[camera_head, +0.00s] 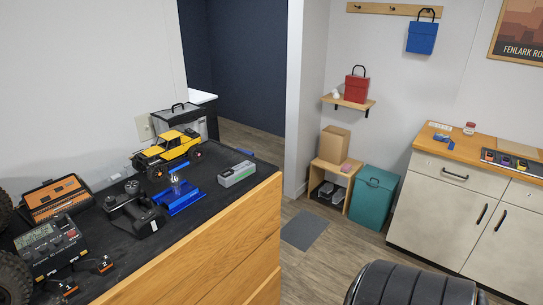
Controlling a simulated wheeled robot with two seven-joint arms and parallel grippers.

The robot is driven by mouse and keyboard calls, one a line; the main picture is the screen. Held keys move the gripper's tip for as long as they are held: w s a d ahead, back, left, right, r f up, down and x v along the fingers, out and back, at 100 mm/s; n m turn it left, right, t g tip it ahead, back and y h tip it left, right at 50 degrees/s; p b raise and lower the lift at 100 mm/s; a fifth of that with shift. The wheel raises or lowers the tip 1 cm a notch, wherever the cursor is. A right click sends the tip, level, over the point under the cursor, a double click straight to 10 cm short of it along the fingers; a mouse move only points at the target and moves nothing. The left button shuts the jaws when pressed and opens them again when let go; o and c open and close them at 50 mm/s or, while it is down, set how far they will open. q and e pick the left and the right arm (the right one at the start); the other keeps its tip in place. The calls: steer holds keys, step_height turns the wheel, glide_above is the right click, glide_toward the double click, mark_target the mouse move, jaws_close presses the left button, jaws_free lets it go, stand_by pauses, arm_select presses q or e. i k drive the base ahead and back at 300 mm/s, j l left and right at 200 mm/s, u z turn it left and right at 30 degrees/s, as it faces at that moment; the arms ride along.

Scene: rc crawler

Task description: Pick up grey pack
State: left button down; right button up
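A grey pack (237,173) with a green stripe lies flat near the right edge of the black-topped workbench (217,210). It is fully visible, and nothing touches it from above. Neither my left nor my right gripper shows in the head view.
Left of the pack are a blue stand (180,201), a yellow crawler (167,153), a black transmitter (135,212) and a charger (50,246). A black ribbed shape (410,287) fills the bottom right. Floor between bench and cabinet (460,195) is mostly clear, with a grey mat (304,230).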

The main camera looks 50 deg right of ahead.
mark_target(227, 178)
steer(key=z, duration=1.4)
steer(key=i+l+u, duration=0.1)
steer(key=u, duration=0.25)
steer(key=i+l+u, duration=0.1)
steer(key=l+u, duration=0.55)
steer(key=i+l+u, duration=0.25)
steer(key=l, duration=0.95)
steer(key=k+l+u, duration=0.1)
steer(key=l+u, duration=0.15)
steer(key=l, duration=0.95)
